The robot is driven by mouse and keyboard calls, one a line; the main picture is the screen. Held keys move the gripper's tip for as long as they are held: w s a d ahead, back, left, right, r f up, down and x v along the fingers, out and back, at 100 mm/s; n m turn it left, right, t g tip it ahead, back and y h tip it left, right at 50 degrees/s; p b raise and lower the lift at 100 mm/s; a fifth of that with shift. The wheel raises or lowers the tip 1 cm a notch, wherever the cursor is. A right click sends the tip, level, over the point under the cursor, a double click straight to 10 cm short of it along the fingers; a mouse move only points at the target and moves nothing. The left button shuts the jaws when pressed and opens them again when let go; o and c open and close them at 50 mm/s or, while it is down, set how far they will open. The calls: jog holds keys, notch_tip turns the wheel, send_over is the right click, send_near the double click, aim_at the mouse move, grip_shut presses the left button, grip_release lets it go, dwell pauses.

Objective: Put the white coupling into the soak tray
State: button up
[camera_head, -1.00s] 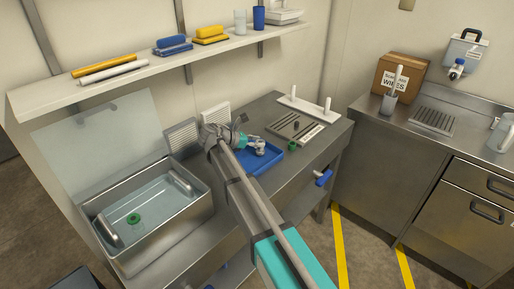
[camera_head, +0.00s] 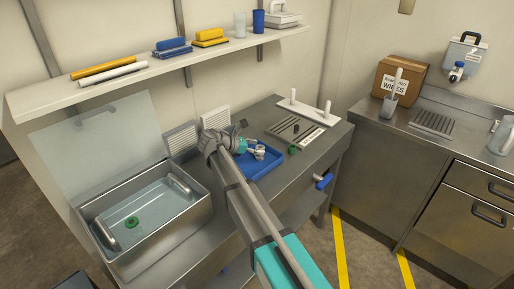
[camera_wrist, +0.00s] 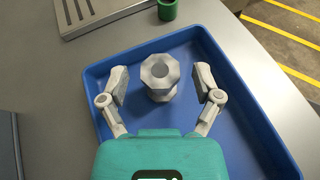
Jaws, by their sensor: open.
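The white coupling (camera_wrist: 160,77), a pale faceted piece with a round bore, stands in the blue tray (camera_wrist: 245,95) near its far side in the wrist view. My gripper (camera_wrist: 161,85) is open, with one finger on each side of the coupling and a visible gap to both. In the head view my gripper (camera_head: 257,151) is over the blue tray (camera_head: 271,167) and largely hides the coupling. An open steel basin (camera_head: 122,262) of clear liquid stands at the left, with a green ring (camera_head: 132,222) in it.
A green cylindrical piece (camera_wrist: 167,9) stands on the bench beyond the blue tray, beside a slotted steel plate (camera_wrist: 100,14).

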dwell(0.3)
jog(key=p+v, duration=0.1)
jog(key=v, duration=0.1)
jog(key=p+v, duration=0.1)
jog(key=v, duration=0.1)
jog(key=p+v, duration=0.1)
jog(key=v, duration=0.1)
jog(key=shift+w+r, duration=0.15)
jog(key=shift+r, duration=0.15)
jog(key=shift+s+a+r, duration=0.15)
jog(key=shift+s+a, duration=0.2)
jog(key=shift+a, duration=0.25)
